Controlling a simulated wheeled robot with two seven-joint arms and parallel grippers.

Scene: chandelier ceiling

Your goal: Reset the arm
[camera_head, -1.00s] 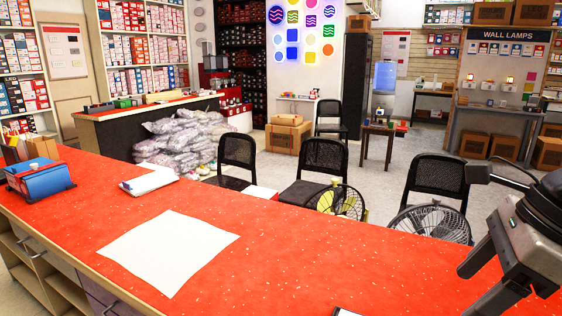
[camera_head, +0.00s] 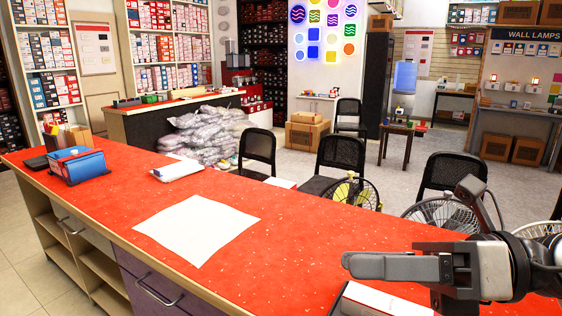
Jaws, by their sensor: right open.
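My right gripper (camera_head: 385,259) is at the lower right of the head view, over the red counter (camera_head: 270,225). It is seen side-on with its fingers pointing left, and it is open. I see nothing held in it. Its fingers partly overlap each other in this view. Part of my right arm shows behind it at the right edge. My left gripper and left arm are out of view.
A white sheet (camera_head: 197,229) lies flat on the counter. Black chairs (camera_head: 340,155) and fans stand behind the counter.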

